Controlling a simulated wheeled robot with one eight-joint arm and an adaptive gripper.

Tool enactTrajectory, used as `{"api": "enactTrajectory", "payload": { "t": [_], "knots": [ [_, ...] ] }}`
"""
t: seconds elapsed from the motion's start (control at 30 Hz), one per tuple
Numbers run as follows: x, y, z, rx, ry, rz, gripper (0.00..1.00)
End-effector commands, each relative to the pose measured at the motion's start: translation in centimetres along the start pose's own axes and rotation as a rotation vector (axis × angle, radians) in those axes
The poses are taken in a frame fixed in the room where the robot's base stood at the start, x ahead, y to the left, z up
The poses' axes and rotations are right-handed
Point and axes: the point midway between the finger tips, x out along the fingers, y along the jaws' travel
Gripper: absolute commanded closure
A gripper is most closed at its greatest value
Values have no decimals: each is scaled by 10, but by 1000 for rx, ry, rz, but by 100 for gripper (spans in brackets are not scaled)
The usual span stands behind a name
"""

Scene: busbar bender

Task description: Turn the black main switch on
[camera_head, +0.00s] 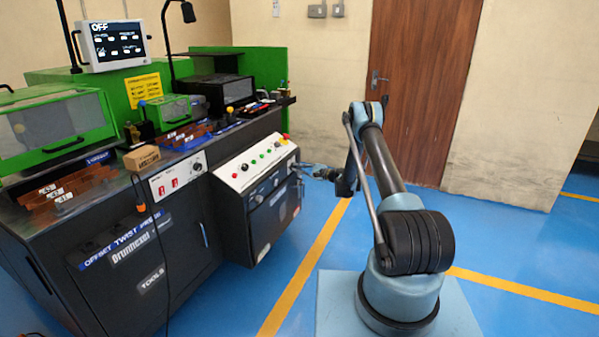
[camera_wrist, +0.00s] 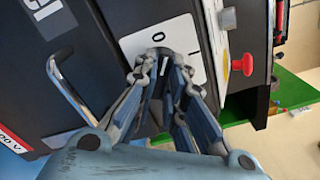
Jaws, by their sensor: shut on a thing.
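The black main switch (camera_wrist: 161,65) sits on a white plate (camera_wrist: 187,38) marked 0 and I, on the dark cabinet of the machine. It is mostly hidden between my fingers in the wrist view, so its pointer cannot be read. My gripper (camera_wrist: 162,60) is shut on the switch with its fingers on either side of it. In the head view my gripper (camera_head: 302,167) reaches the right end of the machine's front, where the switch is too small to make out. The display (camera_head: 114,44) on top of the machine reads OFF.
A metal handle (camera_wrist: 72,82) stands out left of my fingers, and a red button (camera_wrist: 242,64) sticks out to the right in the wrist view. The sloped control panel (camera_head: 255,162) has several coloured buttons. The blue floor around my base is clear.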

Motion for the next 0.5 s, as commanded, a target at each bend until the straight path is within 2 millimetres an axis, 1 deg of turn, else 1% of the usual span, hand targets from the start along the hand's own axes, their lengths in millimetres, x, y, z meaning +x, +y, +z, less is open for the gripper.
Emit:
{"api": "enactTrajectory", "payload": {
  "t": [0.5],
  "knots": [
    [2,2,0,487,1,3,100]
  ]
}}
